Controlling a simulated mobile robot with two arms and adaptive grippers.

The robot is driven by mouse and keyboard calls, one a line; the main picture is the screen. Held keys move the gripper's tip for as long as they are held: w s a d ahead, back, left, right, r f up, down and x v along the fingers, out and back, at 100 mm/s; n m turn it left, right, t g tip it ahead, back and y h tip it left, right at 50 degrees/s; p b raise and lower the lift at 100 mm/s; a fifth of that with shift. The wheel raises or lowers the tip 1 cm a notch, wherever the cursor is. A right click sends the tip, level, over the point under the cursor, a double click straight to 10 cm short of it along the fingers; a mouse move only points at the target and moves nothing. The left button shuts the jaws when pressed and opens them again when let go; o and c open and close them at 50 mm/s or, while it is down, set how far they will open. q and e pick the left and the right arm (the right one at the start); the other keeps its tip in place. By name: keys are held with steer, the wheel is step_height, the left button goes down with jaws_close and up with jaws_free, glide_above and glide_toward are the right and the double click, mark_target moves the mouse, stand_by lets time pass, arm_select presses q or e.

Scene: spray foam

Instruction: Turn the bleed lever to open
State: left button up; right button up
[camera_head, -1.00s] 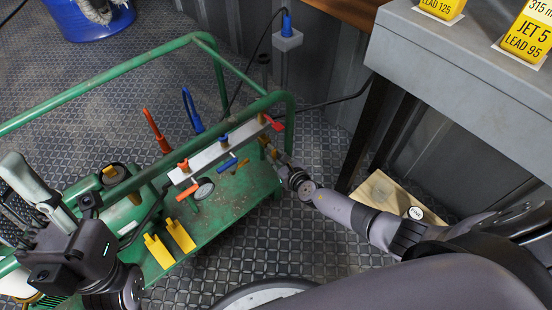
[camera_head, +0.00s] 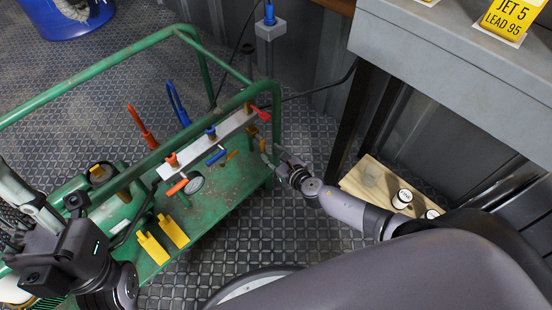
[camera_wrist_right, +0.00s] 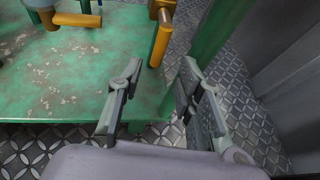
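The green cart carries a light metal manifold bar (camera_head: 205,146) with coloured valve levers. At its right end is a red lever (camera_head: 263,113). A yellow lever (camera_head: 262,146) hangs below that end; it shows in the right wrist view as a yellow-orange lever (camera_wrist_right: 159,42) pointing down from a brass fitting. Which lever is the bleed lever is not labelled. My right gripper (camera_head: 277,154) is open and empty; in the wrist view its fingertips (camera_wrist_right: 160,70) are apart, with the yellow lever's lower end just beyond the gap. My left gripper (camera_head: 18,190) is at the left edge; its fingers are unclear.
The green cart frame (camera_head: 110,76) has a top rail and a post close to my right gripper. A grey table (camera_head: 450,75) stands at the right. Under it are a wooden board (camera_head: 358,184) and small cans (camera_head: 402,198). A blue tub (camera_head: 75,20) is far left.

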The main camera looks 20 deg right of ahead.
steer(key=shift+v, duration=1.35)
steer(key=shift+a, duration=0.25)
